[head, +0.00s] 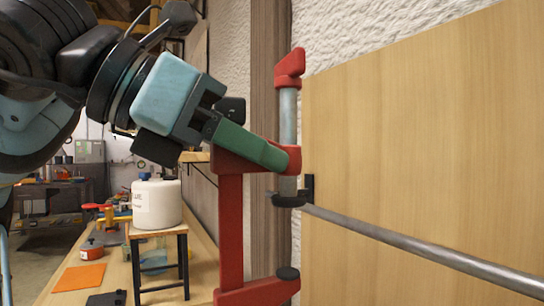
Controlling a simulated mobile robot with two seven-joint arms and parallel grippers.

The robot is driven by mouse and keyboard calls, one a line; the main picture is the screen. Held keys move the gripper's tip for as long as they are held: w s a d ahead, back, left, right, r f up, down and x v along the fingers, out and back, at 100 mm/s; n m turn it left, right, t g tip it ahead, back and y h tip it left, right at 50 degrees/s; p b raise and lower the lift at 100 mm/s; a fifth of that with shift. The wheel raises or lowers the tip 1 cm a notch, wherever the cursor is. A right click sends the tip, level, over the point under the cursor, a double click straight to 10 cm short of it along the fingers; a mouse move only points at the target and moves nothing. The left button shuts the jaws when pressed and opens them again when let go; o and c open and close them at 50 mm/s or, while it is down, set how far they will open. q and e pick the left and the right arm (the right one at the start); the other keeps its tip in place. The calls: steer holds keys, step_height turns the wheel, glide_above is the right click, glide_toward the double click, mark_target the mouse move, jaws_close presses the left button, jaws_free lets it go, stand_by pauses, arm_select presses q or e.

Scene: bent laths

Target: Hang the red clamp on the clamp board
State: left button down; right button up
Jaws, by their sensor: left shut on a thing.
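The red clamp (231,230) is upright in the head view, with a red handle on top, a grey spindle, a dark pad and a red lower jaw. My left gripper (280,157) is shut on its red upper arm, and its green finger covers part of it. The wooden clamp board (420,130) fills the right side. A grey metal rail (420,252) runs along its front from a dark bracket (309,188). The clamp's dark pad overlaps the rail's left end in the picture; I cannot tell whether they touch. My right gripper is not in view.
A workbench (205,270) stands at the lower left. On it are a small stand (150,233) with a white container (157,204), an orange sheet (80,277) and red and yellow tools. A wooden post (268,60) and white wall stand behind the clamp.

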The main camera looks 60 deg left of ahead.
arm_select(q)
steer(key=shift+s+d+r, duration=0.15)
steer(key=shift+s, duration=0.05)
